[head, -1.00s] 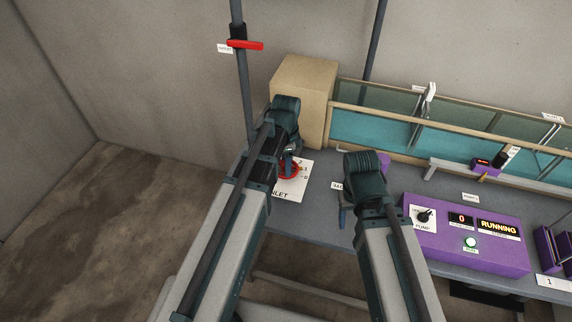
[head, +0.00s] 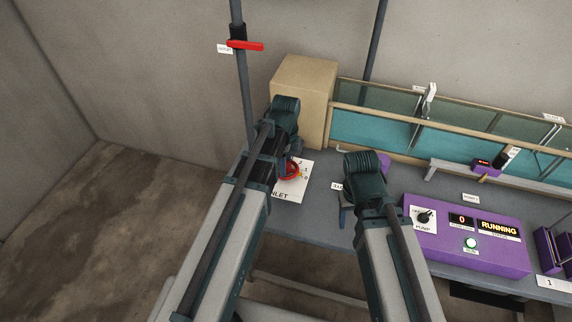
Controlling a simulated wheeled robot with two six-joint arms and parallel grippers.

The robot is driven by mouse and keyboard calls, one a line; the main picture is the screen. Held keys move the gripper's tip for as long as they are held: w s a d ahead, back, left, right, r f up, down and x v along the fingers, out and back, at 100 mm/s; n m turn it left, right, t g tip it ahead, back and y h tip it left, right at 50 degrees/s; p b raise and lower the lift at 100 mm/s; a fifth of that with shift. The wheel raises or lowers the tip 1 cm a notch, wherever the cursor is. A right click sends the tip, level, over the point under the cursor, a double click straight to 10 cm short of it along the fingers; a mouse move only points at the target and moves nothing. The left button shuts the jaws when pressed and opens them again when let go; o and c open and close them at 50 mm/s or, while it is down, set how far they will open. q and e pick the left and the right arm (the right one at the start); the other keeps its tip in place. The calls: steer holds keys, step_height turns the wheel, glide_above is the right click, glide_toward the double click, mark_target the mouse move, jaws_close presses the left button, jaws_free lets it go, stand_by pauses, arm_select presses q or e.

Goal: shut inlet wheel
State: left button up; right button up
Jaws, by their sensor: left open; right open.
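The red inlet wheel (head: 290,172) sits on a white plate (head: 290,190) marked with "INLET" lettering, partly hidden, at the left end of the bench. My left gripper (head: 290,158) is at the wheel, over its upper left part, and is open. My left arm hides part of the wheel, and I cannot tell whether the fingers touch it. My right gripper (head: 343,213) is open and empty over the bench, to the right of the wheel.
A purple pump box (head: 480,258) reading "RUNNING" stands at the right. A glass-sided water channel (head: 380,137) runs along the back, with a tan block (head: 305,85) at its left end. A red lever (head: 246,45) is on the upright pipe. Open floor lies at the left.

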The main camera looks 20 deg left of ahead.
arm_select(q)
steer(key=shift+s+d+p, duration=0.3)
steer(key=shift+s+p, duration=0.1)
steer(key=shift+s, duration=0.05)
steer(key=r+p, duration=0.2)
steer(key=p, duration=0.1)
steer(key=w+r+p, duration=0.1)
steer(key=r+p, duration=0.2)
steer(key=shift+w+a+r, duration=0.15)
steer(key=shift+a+r, duration=0.05)
steer(key=shift+r, duration=0.1)
arm_select(e)
steer(key=r, duration=0.5)
steer(key=shift+w+r, duration=0.3)
steer(key=shift+w, duration=0.1)
steer(key=shift+a, duration=0.1)
steer(key=shift+r, duration=0.1)
arm_select(q)
step_height(320, 180, up, 14)
steer(key=p, duration=1.3)
steer(key=shift+f+p, duration=0.15)
steer(key=shift+p, duration=0.2)
arm_select(e)
step_height(320, 180, up, 14)
steer(key=shift+f, duration=0.2)
arm_select(q)
steer(key=shift+d, duration=0.1)
